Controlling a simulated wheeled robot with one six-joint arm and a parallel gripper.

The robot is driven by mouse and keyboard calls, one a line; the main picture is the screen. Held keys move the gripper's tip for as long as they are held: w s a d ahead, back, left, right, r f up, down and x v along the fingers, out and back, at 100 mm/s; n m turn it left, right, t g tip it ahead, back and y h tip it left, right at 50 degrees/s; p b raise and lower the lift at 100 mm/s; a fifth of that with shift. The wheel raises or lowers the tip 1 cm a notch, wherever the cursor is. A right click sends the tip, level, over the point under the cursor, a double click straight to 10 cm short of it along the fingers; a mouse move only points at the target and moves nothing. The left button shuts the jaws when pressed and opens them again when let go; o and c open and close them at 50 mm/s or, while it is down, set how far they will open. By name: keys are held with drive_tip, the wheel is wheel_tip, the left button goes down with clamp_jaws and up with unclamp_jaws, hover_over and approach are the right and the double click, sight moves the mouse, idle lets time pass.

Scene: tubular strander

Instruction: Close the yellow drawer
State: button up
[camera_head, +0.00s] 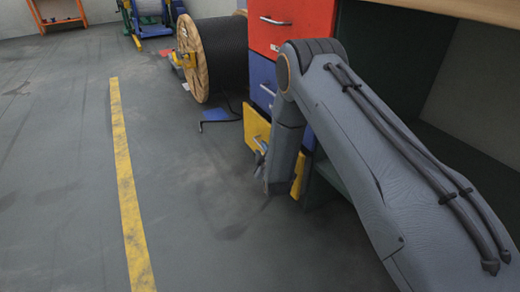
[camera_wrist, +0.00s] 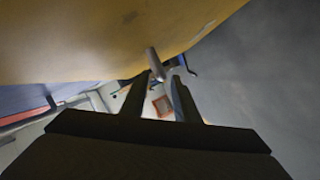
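The yellow drawer (camera_head: 255,122) is the lowest front visible in the cabinet, and my arm hides its middle. Its left edge stands slightly further left than the blue front above, so it seems pulled out; how far is hard to tell. In the wrist view its yellow front (camera_wrist: 110,40) fills the top. A grey handle bar (camera_wrist: 153,60) shows just beyond the fingertips. My gripper (camera_wrist: 162,78) is open, with a gap between its two fingers and nothing clearly held. In the head view my gripper (camera_head: 261,165) hangs right at the drawer front; whether it touches is unclear.
A red drawer (camera_head: 290,22) and a blue drawer (camera_head: 262,80) sit above. A large wooden cable reel (camera_head: 193,58) stands behind left, with a blue pedal-like piece (camera_head: 221,115) on the floor. The grey floor beside the yellow line (camera_head: 124,180) is clear.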

sight(260, 145)
drive_tip(key=shift+b+x, duration=0.7)
drive_tip(key=shift+x, duration=1.2)
clamp_jaws()
